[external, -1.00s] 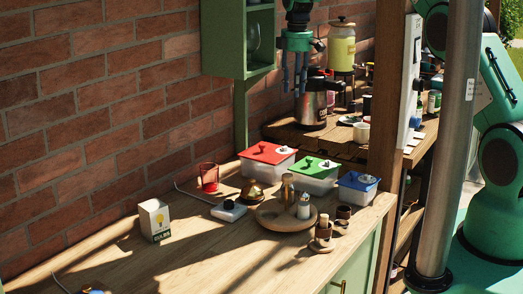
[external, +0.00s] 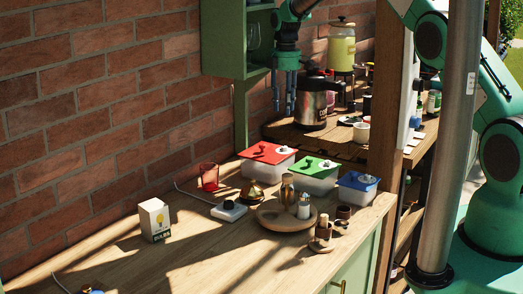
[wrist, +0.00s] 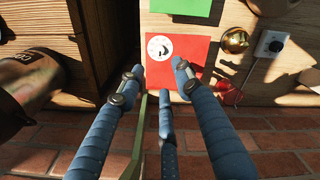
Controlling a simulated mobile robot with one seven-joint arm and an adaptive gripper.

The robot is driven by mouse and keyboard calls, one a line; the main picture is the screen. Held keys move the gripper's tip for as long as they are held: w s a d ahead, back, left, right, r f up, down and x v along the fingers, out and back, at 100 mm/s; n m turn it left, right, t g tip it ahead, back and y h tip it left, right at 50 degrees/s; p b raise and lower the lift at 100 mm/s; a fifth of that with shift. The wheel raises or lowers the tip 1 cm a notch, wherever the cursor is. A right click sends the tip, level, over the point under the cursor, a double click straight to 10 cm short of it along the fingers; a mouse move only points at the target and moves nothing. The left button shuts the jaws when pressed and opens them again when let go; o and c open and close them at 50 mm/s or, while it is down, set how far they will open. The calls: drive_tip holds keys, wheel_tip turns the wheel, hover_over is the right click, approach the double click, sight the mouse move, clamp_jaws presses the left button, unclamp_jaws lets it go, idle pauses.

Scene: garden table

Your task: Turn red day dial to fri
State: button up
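The red-lidded box (external: 262,152) stands on the wooden counter by the brick wall. A round white day dial (external: 281,149) with a dark mark sits on its red lid beside a red knob. In the wrist view the white dial (wrist: 160,47) shows on the red lid (wrist: 190,52), beyond my fingertips; its lettering is too small to read. My gripper (external: 283,108) hangs with its fingers pointing down, above the red lid and apart from it. Its blue fingers are spread and empty in the wrist view (wrist: 157,78).
Green-lidded (external: 318,165) and blue-lidded (external: 358,184) boxes stand to the right of the red one. A steel jug (external: 312,103) is on the back shelf close to my gripper. A green wall cabinet (external: 228,45) hangs close to its left. A red glass (external: 209,176) stands left of the red box.

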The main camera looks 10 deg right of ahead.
sight(285, 147)
wheel_tip(285, 147, down, 13)
drive_tip(key=shift+f, duration=0.15)
idle(0.5)
clamp_jaws()
